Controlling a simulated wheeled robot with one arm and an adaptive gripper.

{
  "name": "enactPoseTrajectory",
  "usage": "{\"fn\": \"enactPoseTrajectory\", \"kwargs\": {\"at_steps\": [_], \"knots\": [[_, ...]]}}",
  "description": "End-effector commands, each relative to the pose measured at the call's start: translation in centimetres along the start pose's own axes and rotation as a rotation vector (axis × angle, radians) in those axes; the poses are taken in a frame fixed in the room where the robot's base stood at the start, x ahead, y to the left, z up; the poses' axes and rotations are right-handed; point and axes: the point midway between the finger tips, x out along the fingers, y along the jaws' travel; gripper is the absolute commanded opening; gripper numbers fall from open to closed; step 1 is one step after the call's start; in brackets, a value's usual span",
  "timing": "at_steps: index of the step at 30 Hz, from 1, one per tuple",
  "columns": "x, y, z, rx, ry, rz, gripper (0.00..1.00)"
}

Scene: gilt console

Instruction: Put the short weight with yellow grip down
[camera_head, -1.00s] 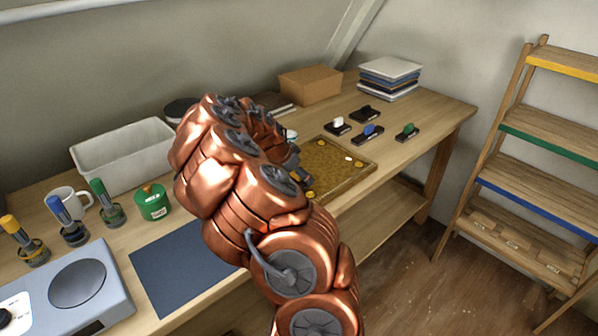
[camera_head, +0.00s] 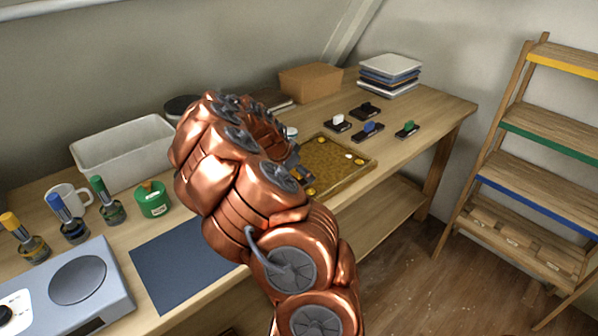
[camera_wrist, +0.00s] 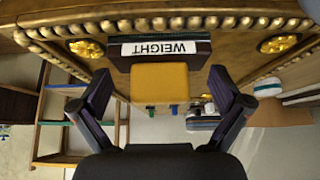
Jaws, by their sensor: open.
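The short weight with yellow grip (camera_wrist: 160,82) shows in the wrist view, with a dark base and a white "WEIGHT" label that reads upside down. It is at the beaded edge of the gilt tray (camera_wrist: 45,20); whether its base touches the tray I cannot tell. My gripper (camera_wrist: 159,92) is open, with one dark finger on each side of the yellow grip and a gap visible at both sides. In the head view the golden tray (camera_head: 333,158) lies on the table, and my copper arm hides the weight and most of the gripper.
Several dark-based pieces stand behind the tray, with white (camera_head: 337,120), blue (camera_head: 369,127) and green (camera_head: 407,125) grips among them. A cardboard box (camera_head: 310,83) and a stack of trays (camera_head: 389,75) are behind. A blue mat (camera_head: 180,268) lies clear at the front.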

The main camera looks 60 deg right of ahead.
Motion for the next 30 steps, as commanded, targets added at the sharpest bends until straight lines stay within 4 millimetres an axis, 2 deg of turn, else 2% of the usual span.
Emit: {"fn": "enactPoseTrajectory", "kwargs": {"at_steps": [5, 15, 21, 30], "knots": [[-1.9, -0.1, -0.1, 0.001, 0.004, -0.004, 1.0], [-8.1, -0.1, 0.0, 0.001, 0.002, -0.003, 1.0], [-10.9, -0.1, -0.1, 0.0, 0.001, -0.003, 1.0], [-12.2, 0.0, -0.1, 0.0, 0.0, -0.001, 1.0]]}}
